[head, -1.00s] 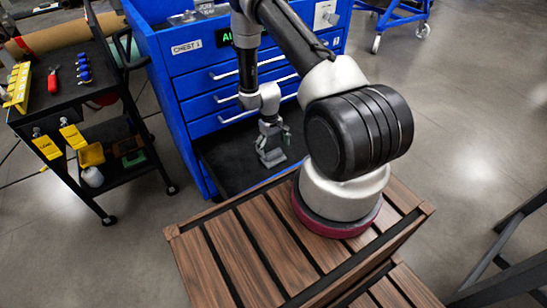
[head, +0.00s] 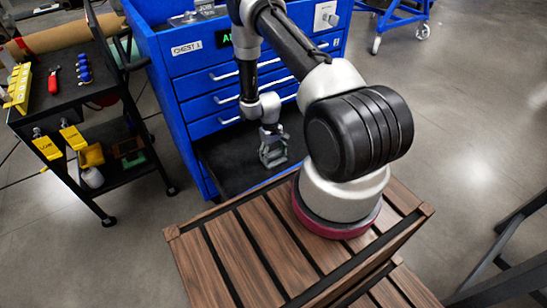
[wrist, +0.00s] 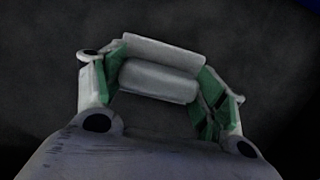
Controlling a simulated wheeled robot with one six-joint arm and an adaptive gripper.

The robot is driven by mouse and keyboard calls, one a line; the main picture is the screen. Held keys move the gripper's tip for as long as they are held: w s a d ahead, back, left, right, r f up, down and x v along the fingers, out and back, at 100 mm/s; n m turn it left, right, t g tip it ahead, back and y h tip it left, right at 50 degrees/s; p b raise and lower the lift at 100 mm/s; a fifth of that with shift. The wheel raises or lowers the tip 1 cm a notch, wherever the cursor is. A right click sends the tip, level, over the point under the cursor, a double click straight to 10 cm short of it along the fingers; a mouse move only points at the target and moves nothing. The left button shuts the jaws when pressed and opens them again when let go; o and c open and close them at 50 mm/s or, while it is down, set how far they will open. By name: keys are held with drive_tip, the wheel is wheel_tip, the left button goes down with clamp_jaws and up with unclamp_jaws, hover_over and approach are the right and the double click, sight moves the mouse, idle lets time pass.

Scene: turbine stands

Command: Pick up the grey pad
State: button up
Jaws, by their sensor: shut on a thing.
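The grey pad (wrist: 160,80) is a pale, rounded block seen between my gripper's fingers in the wrist view. My gripper (wrist: 163,74) is shut on it, with a green-faced finger at each side of the pad. In the head view my gripper (head: 272,155) is small, in the open dark drawer (head: 225,165) at the bottom of the blue chest. The pad is hard to tell from the fingers there. I cannot tell whether the pad still touches the drawer floor.
The blue chest (head: 180,90) has closed drawers above the open one. A black cart (head: 60,100) with tools and yellow tags stands at left. A wooden slatted top (head: 235,260) lies in front.

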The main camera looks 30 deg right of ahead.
sight(274, 152)
wheel_tip(274, 152, up, 10)
idle(0.6)
